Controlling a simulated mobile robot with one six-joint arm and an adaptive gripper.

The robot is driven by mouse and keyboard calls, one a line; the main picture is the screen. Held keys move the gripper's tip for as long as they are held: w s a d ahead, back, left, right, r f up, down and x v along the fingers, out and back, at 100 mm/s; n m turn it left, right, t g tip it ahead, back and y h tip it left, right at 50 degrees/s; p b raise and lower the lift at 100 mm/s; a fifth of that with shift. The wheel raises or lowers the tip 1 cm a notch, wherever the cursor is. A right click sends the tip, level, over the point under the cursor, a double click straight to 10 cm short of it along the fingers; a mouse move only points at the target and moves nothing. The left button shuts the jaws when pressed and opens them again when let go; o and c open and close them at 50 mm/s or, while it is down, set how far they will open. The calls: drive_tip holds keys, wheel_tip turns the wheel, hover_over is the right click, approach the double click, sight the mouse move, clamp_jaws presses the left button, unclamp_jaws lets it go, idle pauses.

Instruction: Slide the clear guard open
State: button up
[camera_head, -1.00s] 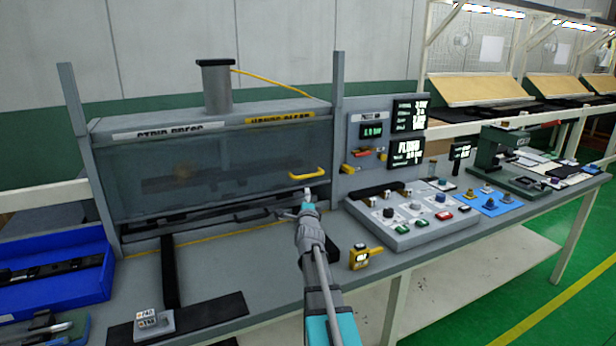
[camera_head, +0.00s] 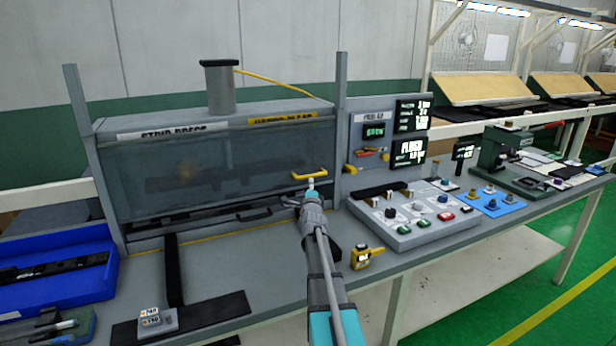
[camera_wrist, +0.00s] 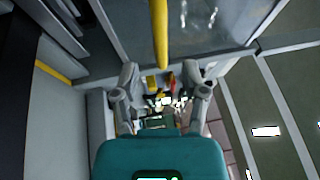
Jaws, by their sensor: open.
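The clear guard (camera_head: 215,172) is a tinted see-through panel across the front of the strip press, and it is down over most of the opening. Its yellow handle (camera_head: 309,174) is at the guard's lower right. My gripper (camera_head: 310,186) is just below and in front of the handle in the head view. In the wrist view the yellow handle (camera_wrist: 160,35) runs up from between the fingers, ahead of the open gripper (camera_wrist: 165,75). Nothing is held. Whether a finger touches the handle cannot be told.
A control panel (camera_head: 415,222) with knobs and buttons stands right of the press, with a yellow device (camera_head: 364,257) in front. A blue bin (camera_head: 95,285) is at the left. Grey posts (camera_head: 341,120) flank the guard. The bench front has some bare room.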

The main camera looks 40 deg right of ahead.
sight(310, 176)
drive_tip(key=p+x, duration=0.1)
drive_tip(key=x, duration=0.6)
drive_tip(key=shift+w, duration=0.15)
clamp_jaws()
idle(0.3)
